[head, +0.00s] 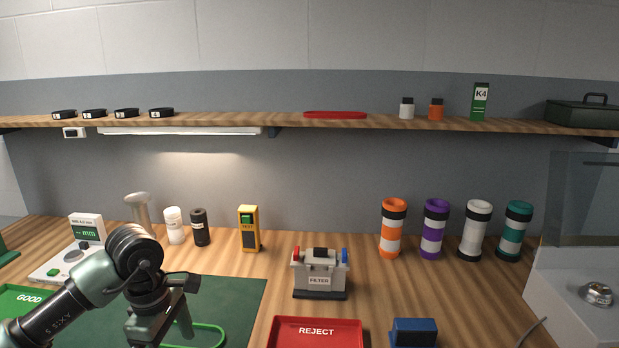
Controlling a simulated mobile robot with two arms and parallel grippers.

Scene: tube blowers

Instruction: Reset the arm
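My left arm comes in from the lower left, bent at a dark joint. Its gripper (186,300) hangs low over the dark green mat (245,295). Dark finger parts show at its right side, but their spacing is not clear. I see nothing held in it. A green loop (210,332) lies on the mat just beside and below it. My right gripper is not in view.
A grey filter box (319,278), a red REJECT tray (316,332) and a blue block (414,332) stand right of the mat. Several banded tubes (436,228) stand at the back right. A green GOOD tray (30,298) and a gauge (86,235) are at left.

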